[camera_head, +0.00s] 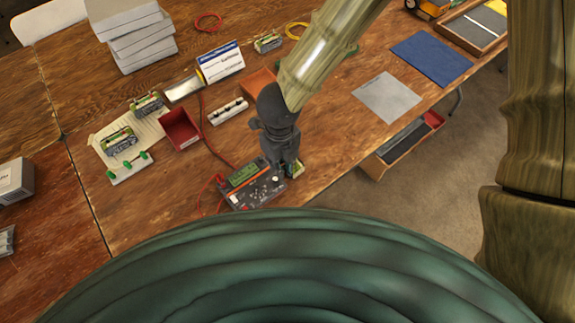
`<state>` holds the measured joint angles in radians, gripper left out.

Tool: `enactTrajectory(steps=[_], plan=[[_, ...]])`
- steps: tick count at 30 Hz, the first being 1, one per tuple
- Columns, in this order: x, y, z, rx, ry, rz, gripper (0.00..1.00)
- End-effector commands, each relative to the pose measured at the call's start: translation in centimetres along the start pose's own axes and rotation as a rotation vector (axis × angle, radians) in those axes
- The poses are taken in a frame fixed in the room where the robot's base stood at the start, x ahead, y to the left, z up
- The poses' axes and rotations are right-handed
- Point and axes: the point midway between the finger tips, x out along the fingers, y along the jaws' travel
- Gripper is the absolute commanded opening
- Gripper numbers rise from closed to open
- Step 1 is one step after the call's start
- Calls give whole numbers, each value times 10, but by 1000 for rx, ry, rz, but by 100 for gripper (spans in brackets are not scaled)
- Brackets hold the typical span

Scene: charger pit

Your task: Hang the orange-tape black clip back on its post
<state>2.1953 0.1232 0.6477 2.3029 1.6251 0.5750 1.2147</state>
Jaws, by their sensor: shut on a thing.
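My gripper (287,163) points down over the table, just right of the meter's upper edge. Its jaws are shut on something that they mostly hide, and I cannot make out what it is. A small yellow-green object (298,170) shows beside the fingertips on the right; I cannot tell whether they touch it. I cannot pick out the orange tape or the black clip. A white block with small dark posts (228,111) lies left of my gripper. A white plate with green pegs (129,167) lies farther left. Which post belongs to the clip is unclear.
A dark meter with a red rim (254,186) sits in front, with red leads running back and left. A red bin (180,129), several battery-like packs (118,141), a small sign (220,63) and an orange box (259,83) stand around.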

Motion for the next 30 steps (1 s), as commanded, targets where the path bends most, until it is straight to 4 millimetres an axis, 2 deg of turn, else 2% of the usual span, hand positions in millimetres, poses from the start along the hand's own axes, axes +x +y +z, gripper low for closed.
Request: enactTrajectory(steps=[1,21,26,30], plan=[[-4,0,7,1,1,1,2],[-3,-1,96,2,0,1,2],[-2,-1,109,1,1,1,2],[0,-1,109,0,0,0,2]])
